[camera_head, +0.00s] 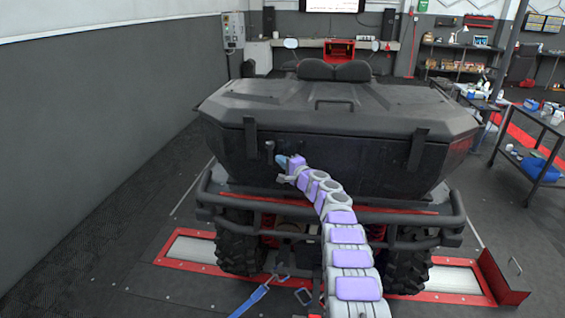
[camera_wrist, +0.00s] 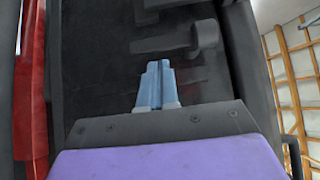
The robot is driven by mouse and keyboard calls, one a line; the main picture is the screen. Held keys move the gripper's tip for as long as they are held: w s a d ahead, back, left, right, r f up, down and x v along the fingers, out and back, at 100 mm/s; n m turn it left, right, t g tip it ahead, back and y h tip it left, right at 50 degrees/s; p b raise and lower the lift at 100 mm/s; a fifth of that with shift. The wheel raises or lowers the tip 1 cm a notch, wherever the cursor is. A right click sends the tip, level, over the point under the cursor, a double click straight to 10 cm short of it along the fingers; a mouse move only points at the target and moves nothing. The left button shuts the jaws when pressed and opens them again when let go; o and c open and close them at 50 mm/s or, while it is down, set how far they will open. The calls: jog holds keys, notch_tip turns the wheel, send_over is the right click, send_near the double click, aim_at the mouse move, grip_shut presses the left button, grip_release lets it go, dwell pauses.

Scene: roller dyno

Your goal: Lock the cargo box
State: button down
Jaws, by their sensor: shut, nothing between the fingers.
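The black cargo box (camera_head: 330,165) sits on the back of a quad vehicle, with its lid (camera_head: 320,95) down. Two black latch straps hang on its rear face, a left latch (camera_head: 250,137) and a right latch (camera_head: 418,148). A small dark key-like lock handle (camera_head: 269,151) sits beside the left latch. It shows large in the wrist view (camera_wrist: 205,36), just beyond my fingers. My gripper (camera_head: 284,160) is close to the box's rear face, beside the lock handle. In the wrist view my gripper (camera_wrist: 157,68) has its blue fingers together and empty. I cannot tell whether they touch the box.
A rear bumper bar (camera_head: 400,218) runs below the box. Red-framed rollers (camera_head: 455,280) lie under the wheels. A blue strap (camera_head: 258,292) lies on the floor. Side tables (camera_head: 530,130) with items stand at right. The floor at left is clear up to the wall.

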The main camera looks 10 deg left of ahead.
jog(key=a+f+b, duration=0.1)
jog(key=a+b, duration=0.1)
jog(key=b, duration=0.1)
jog(key=shift+f, duration=0.25)
